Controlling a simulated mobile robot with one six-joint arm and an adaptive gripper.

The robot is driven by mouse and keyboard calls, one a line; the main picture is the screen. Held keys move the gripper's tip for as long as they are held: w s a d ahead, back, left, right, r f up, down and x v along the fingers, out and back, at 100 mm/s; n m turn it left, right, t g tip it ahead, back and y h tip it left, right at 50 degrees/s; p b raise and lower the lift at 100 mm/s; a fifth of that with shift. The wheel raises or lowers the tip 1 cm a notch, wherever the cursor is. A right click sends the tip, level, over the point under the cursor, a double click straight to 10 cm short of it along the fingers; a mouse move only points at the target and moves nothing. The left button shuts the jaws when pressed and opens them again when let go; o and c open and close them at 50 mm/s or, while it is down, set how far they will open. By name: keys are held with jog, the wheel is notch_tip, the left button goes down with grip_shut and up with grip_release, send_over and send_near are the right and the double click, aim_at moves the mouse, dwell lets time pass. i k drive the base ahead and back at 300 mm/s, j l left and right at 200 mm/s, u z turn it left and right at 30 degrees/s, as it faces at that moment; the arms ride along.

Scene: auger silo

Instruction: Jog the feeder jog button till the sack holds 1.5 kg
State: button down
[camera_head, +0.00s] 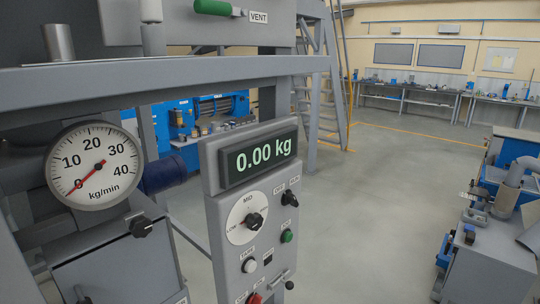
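The scale display (258,158) on the grey control panel (215,220) reads 0.00 kg in green digits. Below it is a round white dial (240,208) marked LOW and MID, with a black knob (254,221). A black selector (289,198), a green button (287,236), a white button (250,266) and a partly cut-off red button (254,298) show on the panel. Their small labels are too blurred to tell which is the feeder jog button. The kg/min gauge (95,164) has its red needle pointing low left, near zero. The sack and my gripper are not in view.
A grey frame beam (150,82) crosses above the gauge and panel. A green handle (212,7) sits beside a VENT label (259,17). Blue and grey machinery (490,245) stands at right. Open floor (365,210) lies between, with benches (425,95) at the back.

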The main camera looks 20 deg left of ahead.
aim_at(288, 236)
jog(key=i+j+z, duration=0.1)
jog(key=j, duration=1.4)
jog(key=i+z, duration=0.05)
